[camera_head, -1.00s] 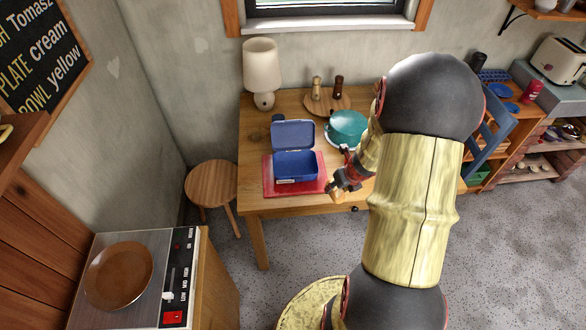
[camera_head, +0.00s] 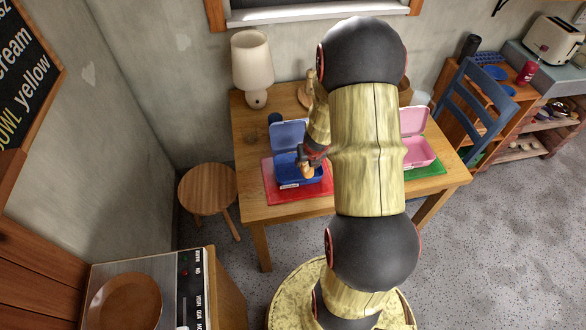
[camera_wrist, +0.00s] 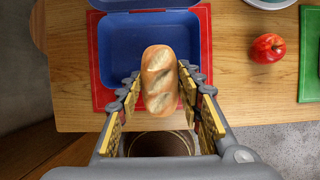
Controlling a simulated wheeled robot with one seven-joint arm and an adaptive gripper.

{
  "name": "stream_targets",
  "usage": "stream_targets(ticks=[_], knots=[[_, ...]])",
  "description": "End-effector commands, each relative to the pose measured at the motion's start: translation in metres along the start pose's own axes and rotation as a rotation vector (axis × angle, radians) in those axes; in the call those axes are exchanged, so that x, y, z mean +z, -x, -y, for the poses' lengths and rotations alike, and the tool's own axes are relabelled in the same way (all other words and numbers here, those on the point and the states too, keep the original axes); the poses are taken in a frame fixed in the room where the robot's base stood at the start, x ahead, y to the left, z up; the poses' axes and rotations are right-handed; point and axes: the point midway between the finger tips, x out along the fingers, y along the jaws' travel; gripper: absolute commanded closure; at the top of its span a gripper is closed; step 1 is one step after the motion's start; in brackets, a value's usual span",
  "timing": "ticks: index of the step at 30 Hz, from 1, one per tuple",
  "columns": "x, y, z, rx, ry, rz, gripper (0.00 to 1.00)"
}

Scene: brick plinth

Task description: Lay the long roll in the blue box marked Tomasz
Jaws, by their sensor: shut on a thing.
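The long roll (camera_wrist: 159,75) is a golden-brown loaf with pale slashes. My gripper (camera_wrist: 159,92) is shut on it, one finger on each side, in the wrist view. In the head view my gripper (camera_head: 308,165) is at the right part of the blue box (camera_head: 286,172), and the roll (camera_head: 305,172) shows small below it. The box stands open on a red mat, its lid raised at the back. In the wrist view the roll's far end overlaps the open blue box (camera_wrist: 111,60); its height above the floor of the box is unclear. The name label is not readable.
A pink box (camera_head: 420,153) stands open on a green mat (camera_head: 428,170). A lamp (camera_head: 252,65) stands behind. A round stool (camera_head: 207,188) is left of the table.

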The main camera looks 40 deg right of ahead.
Motion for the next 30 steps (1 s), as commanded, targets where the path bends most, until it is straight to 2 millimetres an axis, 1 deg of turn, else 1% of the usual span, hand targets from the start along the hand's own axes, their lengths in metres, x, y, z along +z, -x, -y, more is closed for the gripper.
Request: stream_targets(ticks=[3, 6, 9, 12, 17, 20, 25, 27, 30], knots=[[0.011, -0.02, -0.015, 0.002, 0.003, -0.003, 0.84], [0.014, -0.044, -0.022, 0.001, 0.002, -0.002, 0.84], [0.018, -0.059, -0.029, 0.001, 0.002, 0.0, 0.84], [0.021, -0.068, -0.033, 0.001, 0.0, -0.001, 0.84], [0.023, -0.075, -0.036, 0.001, 0.001, 0.0, 0.84], [0.024, -0.085, -0.04, 0.001, 0.002, -0.002, 0.84], [0.014, -0.109, -0.039, 0.001, 0.0, -0.001, 0.84], [0.012, -0.113, -0.039, 0.001, 0.0, 0.0, 0.84], [0.013, -0.112, -0.039, 0.001, 0.0, 0.0, 0.84]])
